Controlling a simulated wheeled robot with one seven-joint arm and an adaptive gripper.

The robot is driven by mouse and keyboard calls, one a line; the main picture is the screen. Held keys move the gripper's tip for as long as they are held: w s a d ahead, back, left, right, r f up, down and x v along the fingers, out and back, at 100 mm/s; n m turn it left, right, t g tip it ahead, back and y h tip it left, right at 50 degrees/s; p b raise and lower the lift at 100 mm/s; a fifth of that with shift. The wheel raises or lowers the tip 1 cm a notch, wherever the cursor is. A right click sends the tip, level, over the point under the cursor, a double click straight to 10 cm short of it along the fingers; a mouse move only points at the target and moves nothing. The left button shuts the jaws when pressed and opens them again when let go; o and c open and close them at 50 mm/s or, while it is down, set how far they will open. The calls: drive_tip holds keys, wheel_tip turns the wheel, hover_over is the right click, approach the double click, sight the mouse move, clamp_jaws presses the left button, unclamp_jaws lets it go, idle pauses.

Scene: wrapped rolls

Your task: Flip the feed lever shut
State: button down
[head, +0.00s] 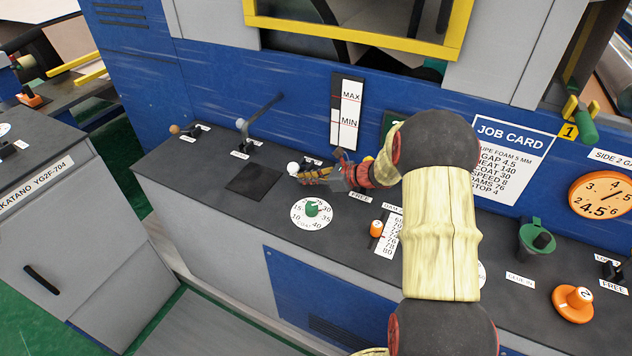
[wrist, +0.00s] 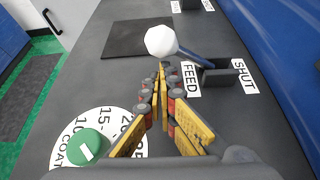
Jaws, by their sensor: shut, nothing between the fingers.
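The feed lever has a white ball knob (wrist: 161,41) and a dark blue rod (wrist: 194,56) that runs to a dark bracket (wrist: 217,76). It leans over to the side of the FEED label (wrist: 190,79), away from the SHUT label (wrist: 244,77). In the head view the white knob (head: 293,168) shows at the tip of my gripper (head: 302,176). My gripper (wrist: 161,70) is shut and empty, its fingertips together just short of the knob. I cannot tell whether they touch it. In the head view my arm and gripper hide part of the lever's base.
A green COAT dial (wrist: 88,146) lies left of my fingers. A black pad (wrist: 137,38) is beyond the knob. Another lever (head: 263,109) stands further left along the console (head: 210,165), near the blue wall (head: 210,80). An orange knob (head: 376,228) is right of the dial.

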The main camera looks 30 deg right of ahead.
drive_tip(key=shift+x, duration=0.85)
drive_tip(key=shift+r, duration=0.2)
drive_tip(key=shift+r+p, duration=0.15)
drive_tip(key=shift+p, duration=0.55)
